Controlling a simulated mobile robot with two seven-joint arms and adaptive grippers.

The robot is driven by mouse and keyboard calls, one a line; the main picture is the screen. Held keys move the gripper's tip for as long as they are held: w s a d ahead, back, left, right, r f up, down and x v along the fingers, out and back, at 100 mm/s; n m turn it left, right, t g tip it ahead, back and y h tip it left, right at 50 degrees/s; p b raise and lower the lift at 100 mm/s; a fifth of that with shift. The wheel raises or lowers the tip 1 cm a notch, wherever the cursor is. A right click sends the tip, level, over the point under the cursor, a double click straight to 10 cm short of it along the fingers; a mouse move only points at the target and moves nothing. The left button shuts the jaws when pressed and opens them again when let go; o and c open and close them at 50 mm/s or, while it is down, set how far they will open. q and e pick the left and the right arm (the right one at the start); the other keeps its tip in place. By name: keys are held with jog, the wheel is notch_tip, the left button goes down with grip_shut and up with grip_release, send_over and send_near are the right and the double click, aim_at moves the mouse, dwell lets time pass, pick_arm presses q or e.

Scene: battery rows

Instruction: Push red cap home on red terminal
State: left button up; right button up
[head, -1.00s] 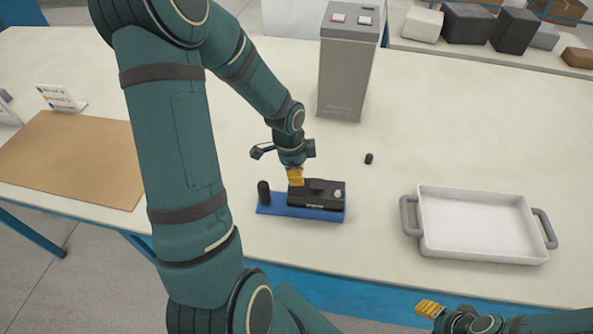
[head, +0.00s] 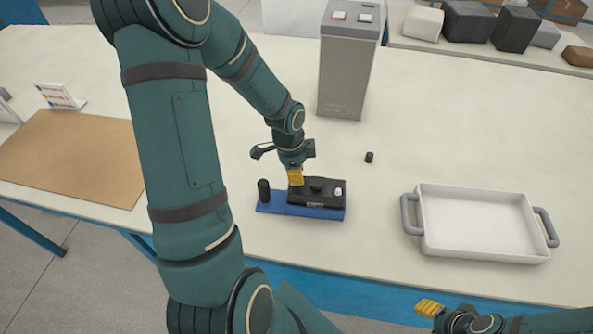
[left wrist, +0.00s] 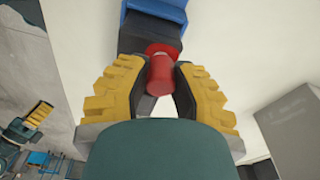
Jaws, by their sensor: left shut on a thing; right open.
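The black battery block (head: 330,203) sits on a blue base (head: 275,209) on the table. My left gripper (head: 295,181) is over its left end, pointing down. In the left wrist view its yellow fingers (left wrist: 160,85) are shut on the red cap (left wrist: 163,80). The red terminal (left wrist: 163,48) shows as a red round edge just beyond the cap; the cap lies in line with it, and I cannot tell whether the cap is fully seated. The fingers hide cap and terminal in the head view. My right gripper (head: 430,308) is open and empty at the front edge.
A black cylinder (head: 264,190) stands on the base's left end. A small black piece (head: 369,157) lies on the table behind the battery. A white tray (head: 480,252) is at right, a grey bin (head: 346,85) behind, a brown mat (head: 80,160) at left.

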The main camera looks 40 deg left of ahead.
pick_arm(q)
jog(key=shift+f+b, duration=0.4)
jog(key=shift+f, duration=0.1)
dwell(0.6)
jog(key=o, duration=1.4)
jog(key=shift+r, duration=0.2)
jog(key=shift+r+p, duration=3.05)
jog(key=shift+r, duration=0.3)
